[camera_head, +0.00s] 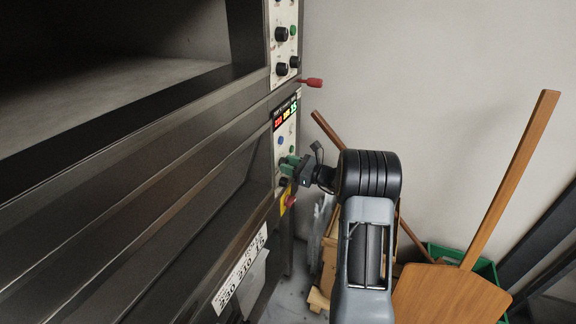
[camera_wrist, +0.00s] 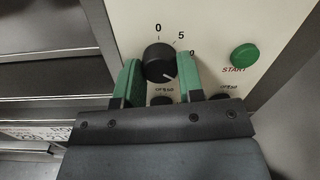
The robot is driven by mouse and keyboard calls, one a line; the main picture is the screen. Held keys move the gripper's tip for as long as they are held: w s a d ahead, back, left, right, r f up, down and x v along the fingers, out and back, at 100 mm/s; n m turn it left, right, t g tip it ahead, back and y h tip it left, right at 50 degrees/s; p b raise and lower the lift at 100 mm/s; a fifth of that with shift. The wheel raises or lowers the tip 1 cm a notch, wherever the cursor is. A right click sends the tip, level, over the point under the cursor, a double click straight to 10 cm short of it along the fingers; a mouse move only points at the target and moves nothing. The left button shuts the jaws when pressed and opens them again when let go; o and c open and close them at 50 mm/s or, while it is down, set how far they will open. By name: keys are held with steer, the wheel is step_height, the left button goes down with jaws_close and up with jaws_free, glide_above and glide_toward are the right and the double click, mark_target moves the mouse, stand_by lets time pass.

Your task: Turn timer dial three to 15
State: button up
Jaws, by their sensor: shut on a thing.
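The timer dial (camera_wrist: 157,57) is a round black knob on the pale control panel, seen in the wrist view. Printed marks 0 and 5 show above it, and a partly hidden mark ending in 0 shows to its right. A white pointer line on its face points to the lower right. The green fingers of my gripper (camera_wrist: 158,68) are shut on the dial, one on each side. In the head view my gripper (camera_head: 290,164) reaches the lower oven's control panel (camera_head: 279,149), and the dial is hidden there.
A green START button (camera_wrist: 244,56) is right of the dial. A lit display (camera_head: 286,113) is above my gripper. A red handle (camera_head: 311,82) juts out higher up. A wooden peel (camera_head: 452,292) and a green crate (camera_head: 487,269) stand at the right.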

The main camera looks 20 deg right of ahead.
steer(key=shift+f, duration=0.1)
steer(key=o, duration=0.9)
steer(key=b+v, duration=0.2)
steer(key=v, duration=1.2)
steer(key=shift+a, duration=0.1)
